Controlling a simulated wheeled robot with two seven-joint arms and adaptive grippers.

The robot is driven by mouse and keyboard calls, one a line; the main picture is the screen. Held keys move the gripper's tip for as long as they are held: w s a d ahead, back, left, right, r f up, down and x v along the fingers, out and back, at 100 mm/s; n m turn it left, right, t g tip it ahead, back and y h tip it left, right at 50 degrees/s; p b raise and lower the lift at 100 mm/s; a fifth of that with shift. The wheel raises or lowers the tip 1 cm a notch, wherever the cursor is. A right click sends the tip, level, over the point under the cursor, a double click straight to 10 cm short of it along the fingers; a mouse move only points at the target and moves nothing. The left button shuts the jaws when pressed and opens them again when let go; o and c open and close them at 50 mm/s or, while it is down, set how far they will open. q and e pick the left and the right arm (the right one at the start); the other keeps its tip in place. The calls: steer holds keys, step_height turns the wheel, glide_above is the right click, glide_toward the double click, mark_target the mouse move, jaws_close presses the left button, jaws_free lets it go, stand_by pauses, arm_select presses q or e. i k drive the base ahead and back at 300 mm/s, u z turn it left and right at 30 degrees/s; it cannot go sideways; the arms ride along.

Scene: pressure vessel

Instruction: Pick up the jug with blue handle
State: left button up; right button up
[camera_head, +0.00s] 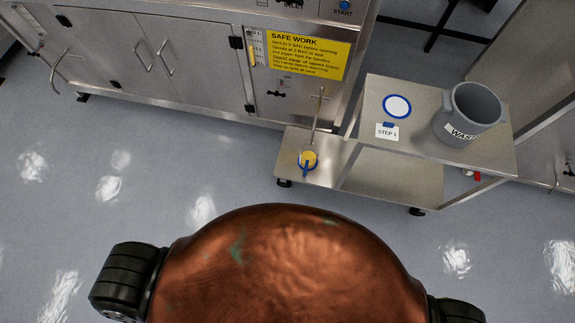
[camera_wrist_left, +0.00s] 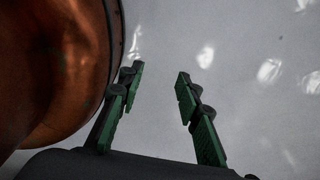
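A small vessel with a blue handle (camera_head: 306,164) stands on the low steel shelf of the cart, ahead of me and right of centre. It looks like the jug; from above I see a yellow top, a blue rim and the handle on its near side. My left gripper (camera_wrist_left: 160,71) shows only in the left wrist view. Its two green-padded fingers are spread apart with nothing between them, over bare floor. The jug is not in that view. My right gripper is in neither view.
A steel cart (camera_head: 425,185) carries a grey bucket (camera_head: 464,118), a blue-ringed white disc (camera_head: 397,106) and a "STEP 1" label (camera_head: 387,132). A thin upright rod (camera_head: 318,115) rises behind the jug. Steel cabinets (camera_head: 140,60) with a yellow safety sign (camera_head: 308,52) stand behind. Floor before the cart is clear.

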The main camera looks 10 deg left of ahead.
mark_target(308, 153)
steer(key=u, duration=0.15)
steer(key=k, duration=1)
steer(key=z, duration=0.7)
